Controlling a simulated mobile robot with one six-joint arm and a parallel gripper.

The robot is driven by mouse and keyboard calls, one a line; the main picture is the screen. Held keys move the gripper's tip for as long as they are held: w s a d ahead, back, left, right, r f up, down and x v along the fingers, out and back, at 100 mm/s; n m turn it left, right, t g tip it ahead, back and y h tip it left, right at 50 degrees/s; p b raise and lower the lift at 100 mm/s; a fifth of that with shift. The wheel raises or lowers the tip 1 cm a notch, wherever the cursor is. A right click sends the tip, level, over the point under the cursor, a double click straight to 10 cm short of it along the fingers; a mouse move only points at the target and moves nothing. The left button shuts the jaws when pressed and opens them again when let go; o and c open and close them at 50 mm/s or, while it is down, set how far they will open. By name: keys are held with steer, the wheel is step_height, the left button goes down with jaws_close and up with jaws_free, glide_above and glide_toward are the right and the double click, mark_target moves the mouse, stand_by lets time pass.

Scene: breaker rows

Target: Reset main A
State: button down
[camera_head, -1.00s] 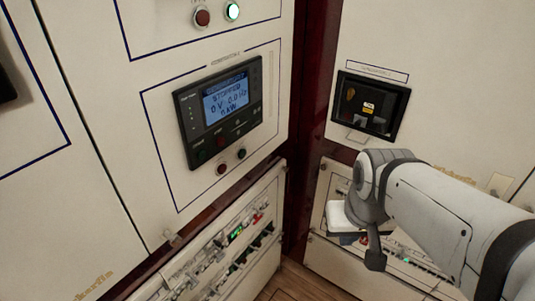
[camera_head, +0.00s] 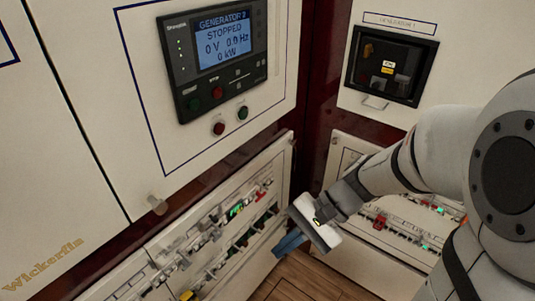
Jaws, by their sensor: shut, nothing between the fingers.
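My gripper (camera_head: 291,243) has blue fingertips, is shut and holds nothing. It points down and left beside the right end of the left breaker panel (camera_head: 160,243). That panel carries rows of small switches, green lights (camera_head: 236,210) and a red part (camera_head: 262,195). A second breaker panel (camera_head: 345,160) stands to the right, partly hidden by my arm. It has a red part (camera_head: 379,222) and green lights. I cannot read which breaker is main A, nor its lever position. I cannot tell whether the fingertips touch the left panel.
Above the left panel, a controller screen (camera_head: 223,40) reads "GENERATOR 2 STOPPED 0 V 0.0 Hz 0 kW". Red (camera_head: 218,129) and green (camera_head: 243,113) buttons sit under it. A dark recessed breaker (camera_head: 390,67) is at upper right. Wooden floor (camera_head: 310,280) shows below.

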steer(key=w+a+f+m+t+y+b, duration=0.1)
steer(key=w+a+f+m+y+b, duration=0.2)
steer(key=w+f+m+y+b, duration=0.35)
steer(key=m+t+b, duration=0.9)
steer(key=m+t, duration=0.3)
steer(key=t, duration=0.3)
glide_toward(256, 198)
steer(key=s+d, duration=0.1)
steer(key=d+f, duration=0.1)
steer(key=d, duration=0.1)
steer(key=shift+s+f+y, duration=0.15)
steer(key=shift+s+y, duration=0.2)
steer(key=b+x, duration=0.2)
steer(key=x, duration=0.8)
steer(key=shift+s, duration=0.1)
steer(key=shift+a, duration=0.1)
